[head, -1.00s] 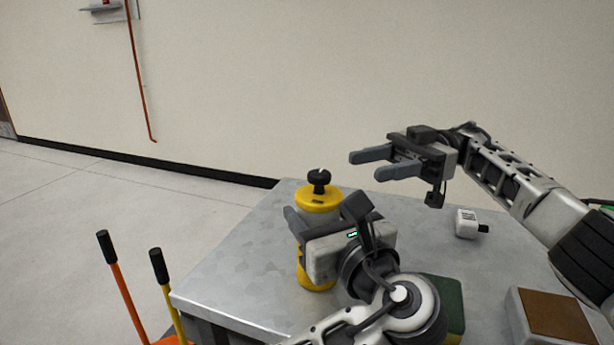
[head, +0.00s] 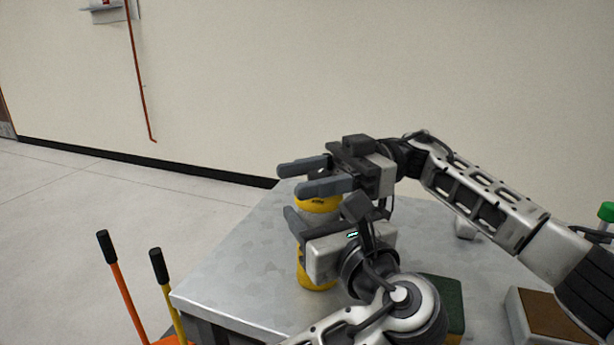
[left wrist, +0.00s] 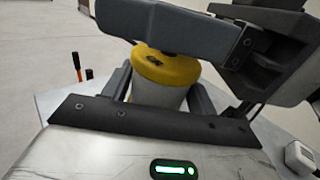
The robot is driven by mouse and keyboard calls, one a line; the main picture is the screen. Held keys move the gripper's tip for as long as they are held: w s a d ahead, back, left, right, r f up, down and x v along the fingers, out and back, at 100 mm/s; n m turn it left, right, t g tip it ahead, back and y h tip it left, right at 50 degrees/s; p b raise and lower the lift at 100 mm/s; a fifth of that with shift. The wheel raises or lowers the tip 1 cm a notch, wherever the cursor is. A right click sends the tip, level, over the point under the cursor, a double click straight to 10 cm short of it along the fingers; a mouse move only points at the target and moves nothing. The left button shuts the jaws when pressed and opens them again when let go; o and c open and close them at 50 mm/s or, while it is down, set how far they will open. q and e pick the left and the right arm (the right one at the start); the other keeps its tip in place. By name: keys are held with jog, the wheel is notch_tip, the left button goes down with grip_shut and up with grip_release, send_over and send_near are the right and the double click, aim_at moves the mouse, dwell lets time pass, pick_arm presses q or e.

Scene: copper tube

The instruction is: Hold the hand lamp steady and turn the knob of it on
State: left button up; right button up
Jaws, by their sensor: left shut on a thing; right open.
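The hand lamp stands upright on the metal table, a cylinder with a yellow top (head: 320,205), a pale body and a yellow base. My left gripper (head: 299,230) is shut around its body; the left wrist view shows its fingers on both sides of the lamp (left wrist: 165,68). My right gripper (head: 289,180) is open and empty, its two fingers pointing left across the top of the lamp. The black knob is hidden behind the right gripper in the head view. In the left wrist view the right gripper's dark finger also covers the knob area. Whether it touches the knob cannot be told.
The metal table (head: 225,265) is clear left of the lamp. A green and yellow block (head: 452,300) and a brown-topped box (head: 550,315) lie at the right front. A white device (head: 465,230) is partly behind my right arm. Orange and yellow handles (head: 120,285) stand at the left.

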jog(key=c, duration=1)
jog(key=shift+o, duration=0.2)
jog(key=shift+w+a+m+t+y, duration=0.1)
jog(key=shift+m+t+y, duration=0.25)
jog(key=shift+m+t, duration=0.6)
jog(key=shift+w+d+m+t+y, duration=0.25)
jog(key=shift+m+t, duration=0.35)
jog(key=shift+t, duration=0.8)
jog(key=shift+a+m+t+y, duration=0.25)
jog(key=shift+m+t+y, duration=0.15)
jog(key=shift+m+t, duration=0.55)
jog(key=o, duration=1)
jog(key=shift+c, duration=0.2)
jog(key=shift+r, duration=0.1)
notch_tip(320, 180, up, 10)
